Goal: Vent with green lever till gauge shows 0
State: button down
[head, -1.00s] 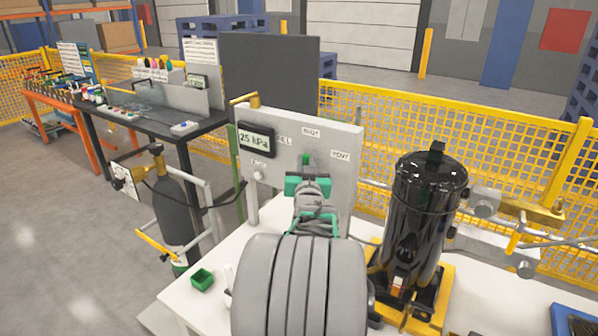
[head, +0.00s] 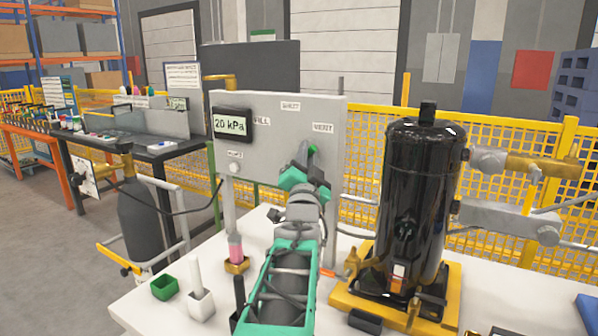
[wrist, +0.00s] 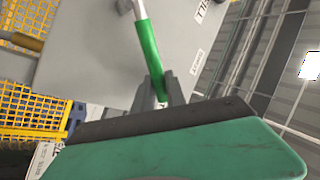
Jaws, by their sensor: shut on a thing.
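The grey panel (head: 265,110) carries a digital gauge (head: 230,124) that reads 20 kPa. The green lever (head: 312,150) is on the panel's right part, near the VENT label (head: 322,127); my gripper and arm partly hide it. In the wrist view the green lever (wrist: 148,50) runs down from a pale metal stem into my gripper (wrist: 161,92). Its grey fingers are shut on the lever's lower end. In the head view my gripper (head: 308,168) is at the panel's right side.
A black compressor (head: 415,205) stands on a yellow base right of my arm. A green bin (head: 165,287), a white holder (head: 201,304) and a pink-topped item (head: 235,247) are on the white table left of my arm. A dark cylinder (head: 146,220) stands left of the table.

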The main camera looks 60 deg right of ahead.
jog(key=shift+s+m+h+b, duration=0.2)
jog(key=shift+m+h+b, duration=0.1)
jog(key=shift+m+b, duration=0.15)
jog(key=c, duration=1.6)
grip_release()
jog(key=shift+d+f, duration=0.1)
jog(key=shift+f, duration=0.05)
jog(key=shift+c, duration=0.2)
jog(key=shift+f, duration=0.1)
jog(key=v, duration=0.7)
jog(key=shift+a, duration=0.4)
jog(key=shift+s, duration=0.1)
